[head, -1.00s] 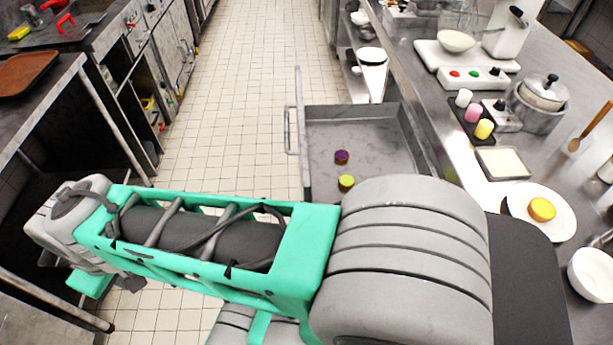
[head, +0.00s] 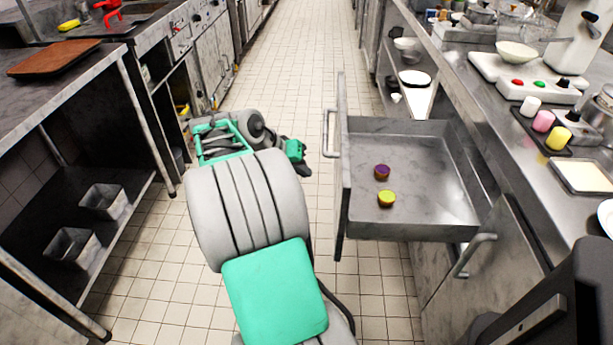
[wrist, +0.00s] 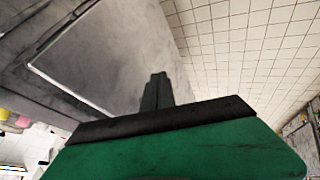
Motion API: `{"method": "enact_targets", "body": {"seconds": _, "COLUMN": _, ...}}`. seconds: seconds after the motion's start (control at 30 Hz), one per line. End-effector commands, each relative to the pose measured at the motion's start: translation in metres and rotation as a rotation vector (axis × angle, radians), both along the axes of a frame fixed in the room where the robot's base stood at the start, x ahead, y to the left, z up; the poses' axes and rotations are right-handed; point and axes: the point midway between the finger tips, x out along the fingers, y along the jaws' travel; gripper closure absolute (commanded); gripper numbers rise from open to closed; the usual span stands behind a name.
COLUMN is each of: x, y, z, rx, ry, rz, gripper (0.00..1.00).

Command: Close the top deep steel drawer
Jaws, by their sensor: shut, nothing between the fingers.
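The top deep steel drawer (head: 425,165) is pulled out from the right counter into the aisle. Its tall front panel (head: 343,190) faces left and carries a bar handle (head: 328,135). A purple round item (head: 382,172) and a yellow-green one (head: 386,198) lie inside on its floor. My gripper (head: 304,170) is left of the front panel, near the handle, with floor showing between them in the head view. In the wrist view the dark fingers (wrist: 156,90) are together and empty, in front of a grey steel surface; contact cannot be judged.
A lower steel door with a handle (head: 474,255) is below the drawer. The right counter holds a white scale (head: 520,70) and several coloured cups. A steel table (head: 125,75) with a brown tray (head: 55,57) stands left. The tiled aisle (head: 290,60) is clear ahead.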

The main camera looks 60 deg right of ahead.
Motion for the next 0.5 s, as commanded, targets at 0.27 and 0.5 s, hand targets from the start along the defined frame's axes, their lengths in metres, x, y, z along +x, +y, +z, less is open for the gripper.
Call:
{"method": "enact_targets", "body": {"seconds": 0.27, "x": -0.016, "y": -0.033, "z": -0.053, "rx": 0.002, "ry": 0.0, "rz": -0.002, "gripper": 1.0}}
{"method": "enact_targets", "body": {"seconds": 0.5, "x": -0.045, "y": -0.052, "z": -0.056, "rx": 0.001, "ry": -0.002, "rz": 0.0, "gripper": 1.0}}
